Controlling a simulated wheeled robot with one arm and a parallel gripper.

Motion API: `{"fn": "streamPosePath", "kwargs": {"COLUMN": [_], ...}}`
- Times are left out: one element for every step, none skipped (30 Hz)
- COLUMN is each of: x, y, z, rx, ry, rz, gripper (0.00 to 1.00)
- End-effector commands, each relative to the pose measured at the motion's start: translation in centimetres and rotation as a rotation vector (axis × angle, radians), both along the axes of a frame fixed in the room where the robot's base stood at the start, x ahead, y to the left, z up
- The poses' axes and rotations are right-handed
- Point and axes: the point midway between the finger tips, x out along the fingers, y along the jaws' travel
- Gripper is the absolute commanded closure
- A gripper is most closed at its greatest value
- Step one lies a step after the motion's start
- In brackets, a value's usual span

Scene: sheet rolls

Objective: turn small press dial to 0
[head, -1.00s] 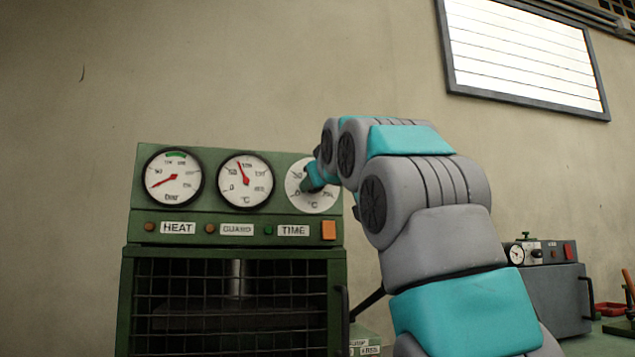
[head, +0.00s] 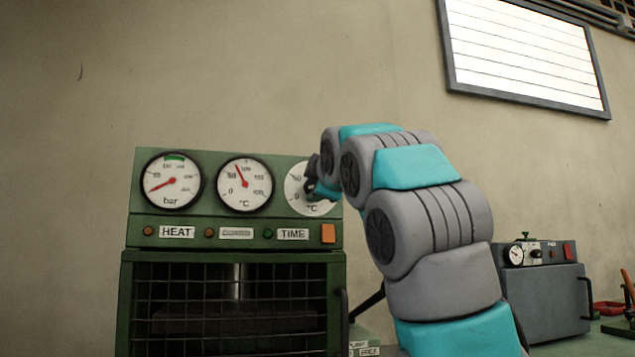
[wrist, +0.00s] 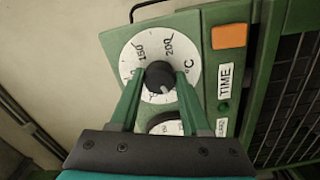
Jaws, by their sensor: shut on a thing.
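The green press (head: 232,228) stands ahead of me, its panel holding two gauges and, at the right, a white °C dial (head: 294,178). My gripper (head: 312,186) is at this dial and hides its right side in the head view. In the wrist view the dial (wrist: 128,52) shows 150 and 200 at the top. My gripper's green fingers (wrist: 160,84) are shut on its black knob (wrist: 157,72), one on each side. The knob's white mark points down and slightly right in the wrist view. The fingers hide the numbers there.
An orange button (head: 328,233) and HEAT and TIME labels (head: 292,234) sit below the dials. A barred guard (head: 190,300) covers the press front, with a dark handle at its right.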

Motion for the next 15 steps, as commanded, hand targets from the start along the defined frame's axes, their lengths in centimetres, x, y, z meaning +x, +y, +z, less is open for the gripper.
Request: {"fn": "streamPosePath", "kwargs": {"x": [0.12,0.15,0.12,0.1,0.09,0.07,0.04,0.02,0.01,-0.02,-0.03,-0.05,-0.05,-0.05,-0.06], "y": [-0.04,-0.03,-0.02,-0.01,-0.01,-0.01,-0.01,0.0,0.01,0.02,0.05,0.05,0.07,0.08,0.09], "z": [0.02,0.0,-0.01,0.0,0.0,-0.01,0.0,0.0,0.0,0.01,0.0,0.0,0.0,-0.01,-0.02], "rx": [-0.027,-0.042,-0.06,-0.075,-0.086,-0.101,-0.111,-0.119,-0.128,-0.136,-0.142,-0.148,-0.15,-0.153,-0.156], "ry": [-0.005,-0.01,-0.014,-0.018,-0.021,-0.026,-0.03,-0.032,-0.035,-0.037,-0.039,-0.04,-0.041,-0.042,-0.043], "rz": [0.0,0.0,0.0,0.0,0.0,0.0,0.0,0.0,0.001,0.001,0.001,0.001,0.002,0.002,0.002], "gripper": [1.0,1.0,1.0,1.0,1.0,1.0,1.0,1.0,1.0,1.0,1.0,1.0,1.0,1.0,1.0]}}
